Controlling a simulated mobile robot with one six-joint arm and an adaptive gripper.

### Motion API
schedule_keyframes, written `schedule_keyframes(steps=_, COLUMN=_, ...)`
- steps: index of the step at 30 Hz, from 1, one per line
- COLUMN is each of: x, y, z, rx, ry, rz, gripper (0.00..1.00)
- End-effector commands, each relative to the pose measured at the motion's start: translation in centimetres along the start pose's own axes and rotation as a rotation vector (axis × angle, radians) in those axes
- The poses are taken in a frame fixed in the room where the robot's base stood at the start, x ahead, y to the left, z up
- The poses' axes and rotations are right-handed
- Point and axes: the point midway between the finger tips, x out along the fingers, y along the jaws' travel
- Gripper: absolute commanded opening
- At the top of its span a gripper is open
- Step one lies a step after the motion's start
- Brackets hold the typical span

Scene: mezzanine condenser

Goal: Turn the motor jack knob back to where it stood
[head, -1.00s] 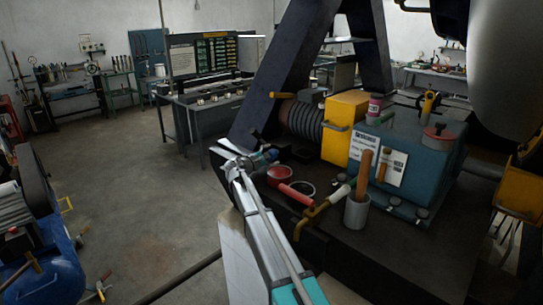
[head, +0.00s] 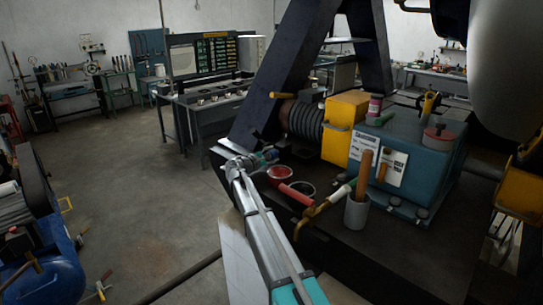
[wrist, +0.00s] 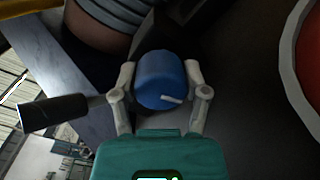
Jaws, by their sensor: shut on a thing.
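The blue motor jack knob (wrist: 160,85) is in the middle of the wrist view, with a short white pointer mark low on its face, to the right of centre. My gripper (wrist: 160,71) is shut on it, one pale finger on the left side and one on the right. In the head view my gripper (head: 254,160) is at the left edge of the dark machine deck (head: 345,262). The knob shows there only as a small blue patch, partly hidden by the gripper.
A dark-handled lever (wrist: 52,113) sticks out left of the knob. Open floor (head: 150,190) is on the left.

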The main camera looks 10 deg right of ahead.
Motion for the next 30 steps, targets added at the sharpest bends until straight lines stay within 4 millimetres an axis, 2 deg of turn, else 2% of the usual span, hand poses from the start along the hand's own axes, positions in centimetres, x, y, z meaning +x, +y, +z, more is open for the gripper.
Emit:
schedule_keyframes(steps=9, x=0.02, y=-0.18, z=0.08, rx=0.173, ry=0.003, rz=-0.01, gripper=0.11)
schedule_keyframes(steps=20, x=0.02, y=-0.24, z=0.09, rx=0.2, ry=0.004, rz=-0.012, gripper=0.11)
schedule_keyframes(steps=21, x=0.02, y=-0.24, z=0.09, rx=0.199, ry=0.004, rz=-0.012, gripper=0.63)
schedule_keyframes(steps=26, x=0.01, y=-0.2, z=0.08, rx=0.198, ry=0.004, rz=-0.011, gripper=0.92)
schedule_keyframes(steps=30, x=0.0, y=-0.14, z=0.05, rx=0.198, ry=0.004, rz=-0.009, gripper=0.93)
